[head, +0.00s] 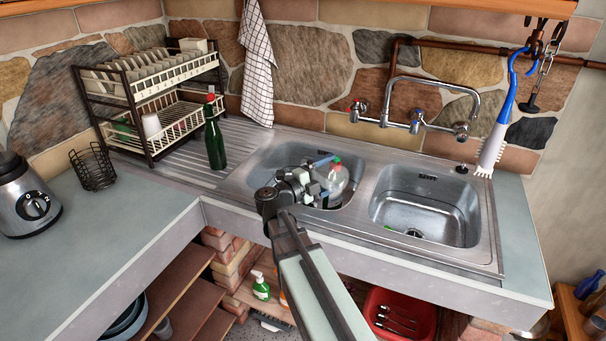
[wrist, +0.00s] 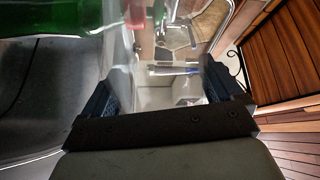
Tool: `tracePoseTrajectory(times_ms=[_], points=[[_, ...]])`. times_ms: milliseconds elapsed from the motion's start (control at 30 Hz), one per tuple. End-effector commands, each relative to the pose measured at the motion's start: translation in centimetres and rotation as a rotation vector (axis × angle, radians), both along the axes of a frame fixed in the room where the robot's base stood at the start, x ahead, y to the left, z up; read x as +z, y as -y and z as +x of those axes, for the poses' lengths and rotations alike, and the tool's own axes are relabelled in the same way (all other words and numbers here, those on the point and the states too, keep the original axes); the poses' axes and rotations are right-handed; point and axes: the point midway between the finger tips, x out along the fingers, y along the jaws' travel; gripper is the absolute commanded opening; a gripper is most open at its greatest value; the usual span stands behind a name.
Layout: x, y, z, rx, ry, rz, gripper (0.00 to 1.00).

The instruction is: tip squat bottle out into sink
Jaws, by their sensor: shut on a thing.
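My gripper is shut on the bottle. In the wrist view the dark finger pads of my gripper (wrist: 157,92) stand on either side of clear material. What the bottle contains is not clear.
A tall green bottle (head: 215,142) with a red cap stands on the drainboard beside the dish rack (head: 150,95). The tap (head: 415,115) rises behind the basins. The right basin (head: 425,208) is mostly empty, with a small green thing at its left edge.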

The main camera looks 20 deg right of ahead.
Motion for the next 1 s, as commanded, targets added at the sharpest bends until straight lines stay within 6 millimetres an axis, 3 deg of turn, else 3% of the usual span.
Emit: tracePoseTrajectory(times_ms=[1000], points=[[0.8, -0.12, 0.53, 0.001, -0.101, -0.021, 0.4]])
